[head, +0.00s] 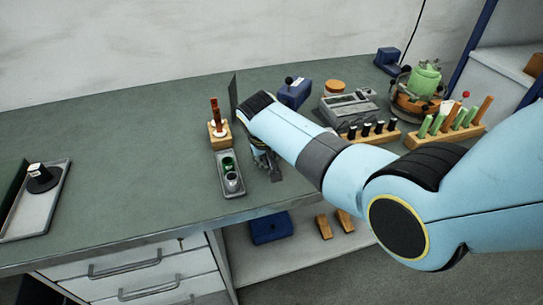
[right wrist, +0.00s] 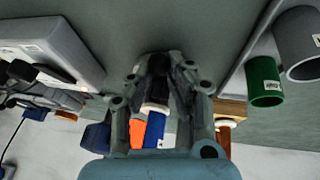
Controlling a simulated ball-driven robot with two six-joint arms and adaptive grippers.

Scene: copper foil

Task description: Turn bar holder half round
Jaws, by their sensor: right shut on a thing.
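My right gripper (right wrist: 157,72) comes in from the right in the head view and points down at the bench just right of a small tray (head: 243,188). It is shut. In the right wrist view a piece with a pale collar (right wrist: 155,108), a blue part (right wrist: 154,130) and an orange part beside it shows between the fingers; I take it for the bar holder. Its far end is hidden by the fingers, and the head view hides it behind the gripper (head: 268,162). My left gripper is not in view.
The tray holds a green cup (head: 228,164) and a grey cup (head: 233,182). Behind it stands a wooden block (head: 219,140) with an upright red-brown bar. A dark upright panel (head: 233,97), a blue box (head: 295,93) and racks (head: 370,135) stand nearby. The bench's left middle is clear.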

